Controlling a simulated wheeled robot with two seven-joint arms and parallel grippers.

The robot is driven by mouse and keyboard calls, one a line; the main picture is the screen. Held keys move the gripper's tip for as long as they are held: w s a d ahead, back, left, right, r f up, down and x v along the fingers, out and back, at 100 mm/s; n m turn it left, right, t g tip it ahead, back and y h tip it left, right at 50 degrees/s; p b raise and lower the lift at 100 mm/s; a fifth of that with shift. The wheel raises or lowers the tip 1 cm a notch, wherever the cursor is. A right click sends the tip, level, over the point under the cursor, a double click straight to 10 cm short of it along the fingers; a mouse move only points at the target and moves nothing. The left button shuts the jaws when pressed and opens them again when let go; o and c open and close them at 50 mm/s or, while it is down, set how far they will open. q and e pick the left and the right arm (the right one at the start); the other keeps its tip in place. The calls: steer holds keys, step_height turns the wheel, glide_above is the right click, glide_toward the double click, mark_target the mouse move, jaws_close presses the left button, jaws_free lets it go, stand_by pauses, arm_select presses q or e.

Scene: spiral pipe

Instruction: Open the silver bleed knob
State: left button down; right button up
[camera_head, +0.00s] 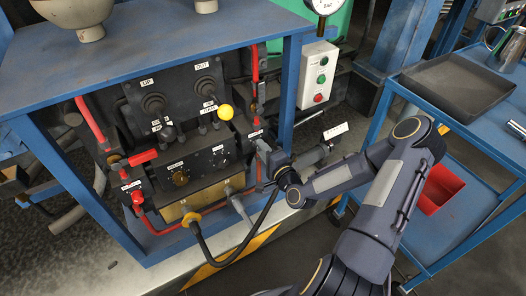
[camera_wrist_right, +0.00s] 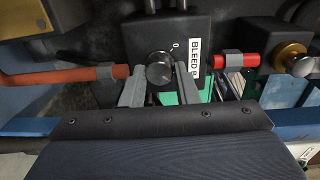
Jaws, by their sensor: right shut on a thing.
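The silver bleed knob (camera_wrist_right: 159,68) shows in the right wrist view as a round ridged knob on a dark box, beside a white label (camera_wrist_right: 195,58) reading "BLEED". A small "0" mark sits just above it on the box. My right gripper (camera_wrist_right: 160,76) has one grey finger on each side of the knob and is shut on it. In the head view my right gripper (camera_head: 264,150) is at the right side of the blue-framed panel, and the knob cannot be made out there. My left gripper is not in view.
A red-orange pipe (camera_wrist_right: 75,75) and a red fitting (camera_wrist_right: 232,62) flank the box. A black hose (camera_head: 240,250) hangs below. A blue cart (camera_head: 470,150) with a dark tray (camera_head: 458,84) stands right.

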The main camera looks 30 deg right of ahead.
steer(key=shift+m, duration=1.1)
steer(key=o, duration=1)
steer(key=shift+c, duration=0.2)
steer(key=shift+s, duration=0.1)
steer(key=s, duration=0.7)
steer(key=shift+s+r+p, duration=0.15)
steer(key=shift+s+p, duration=0.2)
steer(key=shift+p, duration=0.05)
